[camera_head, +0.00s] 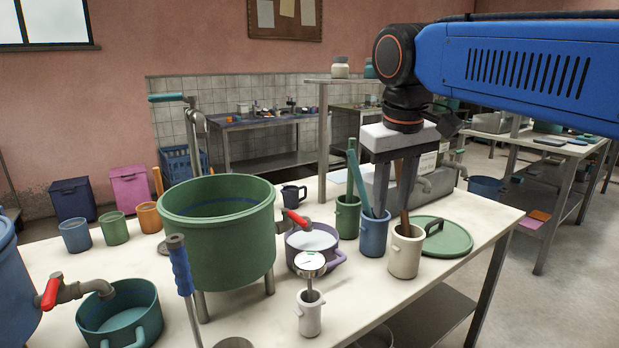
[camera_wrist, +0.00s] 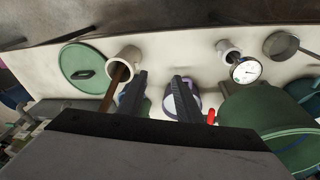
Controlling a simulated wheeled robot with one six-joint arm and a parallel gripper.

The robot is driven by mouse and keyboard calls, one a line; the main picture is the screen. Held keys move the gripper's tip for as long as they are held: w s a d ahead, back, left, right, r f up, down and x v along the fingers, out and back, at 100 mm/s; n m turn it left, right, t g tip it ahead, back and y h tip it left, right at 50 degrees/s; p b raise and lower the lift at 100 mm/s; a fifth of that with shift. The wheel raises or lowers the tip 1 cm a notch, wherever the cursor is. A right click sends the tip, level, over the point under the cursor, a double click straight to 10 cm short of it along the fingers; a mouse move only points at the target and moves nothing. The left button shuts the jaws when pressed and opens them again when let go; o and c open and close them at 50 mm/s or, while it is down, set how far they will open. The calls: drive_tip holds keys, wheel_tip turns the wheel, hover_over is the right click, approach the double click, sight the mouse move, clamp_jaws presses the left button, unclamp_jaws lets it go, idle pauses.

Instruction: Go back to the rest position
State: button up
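My gripper (camera_head: 394,200) points down over the right part of the white table, with its fingers apart. It shows open in the wrist view (camera_wrist: 158,88), with nothing visible between the fingers. In the head view the fingers overlap a blue mug (camera_head: 373,238) holding a teal stick and a cream mug (camera_head: 406,256) holding a brown handle. The cream mug (camera_wrist: 122,58) is left of the fingers in the wrist view. I cannot tell whether the fingertips touch either mug. The blue arm reaches in from the upper right.
Near my gripper stand a green mug (camera_head: 347,216), a purple pot (camera_head: 312,241) of pale liquid, a green lid (camera_head: 440,238) and a small white jug (camera_head: 309,318) with a dial thermometer. A large green vat (camera_head: 218,240) stands left. A metal tank (camera_head: 440,181) is behind.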

drive_tip(key=s+d+f+m, duration=0.1)
drive_tip(key=s+d+f, duration=0.3)
drive_tip(key=f, duration=0.4)
drive_tip(key=s+d+f+m+t, duration=0.1)
drive_tip(key=s+d+f, duration=0.4)
drive_tip(key=f, duration=0.3)
drive_tip(key=s+d+f+m+t, duration=0.1)
drive_tip(key=s+d+f+m, duration=0.1)
drive_tip(key=s+d+f, duration=0.2)
wheel_tip(320, 180, down, 4)
drive_tip(key=s, duration=0.2)
drive_tip(key=shift+s+d, duration=0.4)
